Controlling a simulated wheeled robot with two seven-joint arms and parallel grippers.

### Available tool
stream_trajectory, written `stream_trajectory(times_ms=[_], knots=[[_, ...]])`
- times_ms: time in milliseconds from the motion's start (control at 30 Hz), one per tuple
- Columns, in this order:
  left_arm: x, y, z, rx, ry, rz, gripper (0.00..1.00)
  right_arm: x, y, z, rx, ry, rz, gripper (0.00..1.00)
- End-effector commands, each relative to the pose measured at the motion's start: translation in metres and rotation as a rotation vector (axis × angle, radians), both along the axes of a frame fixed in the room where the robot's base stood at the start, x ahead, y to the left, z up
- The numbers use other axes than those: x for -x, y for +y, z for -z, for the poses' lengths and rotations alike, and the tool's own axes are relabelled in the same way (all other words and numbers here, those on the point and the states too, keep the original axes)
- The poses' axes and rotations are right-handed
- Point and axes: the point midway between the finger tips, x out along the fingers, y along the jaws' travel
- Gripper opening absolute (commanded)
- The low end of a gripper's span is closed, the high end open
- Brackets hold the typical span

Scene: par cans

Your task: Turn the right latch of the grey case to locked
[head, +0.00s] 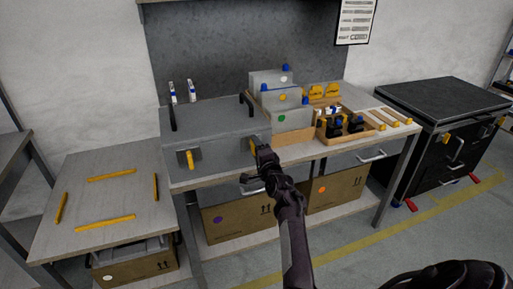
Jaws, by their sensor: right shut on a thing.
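The grey case (215,123) sits on the workbench, with two dark handles standing up from it. Its left latch (189,159) is a yellow lever on a dark plate on the front face, roughly upright. The right latch (253,142) is also yellow, on the front face near the right end. My right gripper (260,148) is shut on the right latch. The gripper covers much of this latch, so its exact angle is hard to tell. My left gripper is not in view.
Grey bins (290,119) and a wooden tray (372,131) with dark and yellow items stand right of the case. Two white bottles (192,92) stand behind it. Cardboard boxes (240,219) sit under the bench. A lower table (75,220) with yellow strips is at left; a black cabinet (440,100) is at right.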

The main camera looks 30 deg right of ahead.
Motion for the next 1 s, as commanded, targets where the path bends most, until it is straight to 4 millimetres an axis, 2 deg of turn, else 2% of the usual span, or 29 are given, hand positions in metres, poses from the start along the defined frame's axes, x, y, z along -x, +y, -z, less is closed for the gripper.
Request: stream_trajectory(times_ms=[300, 767, 800, 933, 1000], knots=[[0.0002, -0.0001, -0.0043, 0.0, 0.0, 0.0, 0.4, 0.0, 0.0002, 0.0003, -0.092, -0.021, 0.0, 0.35], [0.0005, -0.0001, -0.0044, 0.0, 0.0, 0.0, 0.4, 0.0001, 0.0001, 0.0009, -0.105, -0.024, 0.0, 0.35], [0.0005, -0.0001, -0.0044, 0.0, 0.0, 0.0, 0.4, 0.0001, 0.0001, 0.0009, -0.105, -0.024, 0.0, 0.61], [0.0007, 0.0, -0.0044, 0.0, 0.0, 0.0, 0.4, 0.0001, 0.0001, 0.0009, -0.103, -0.024, 0.0, 0.78], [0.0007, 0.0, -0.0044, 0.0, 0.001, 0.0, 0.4, 0.0001, 0.0001, 0.0008, -0.103, -0.024, 0.0, 0.8]])
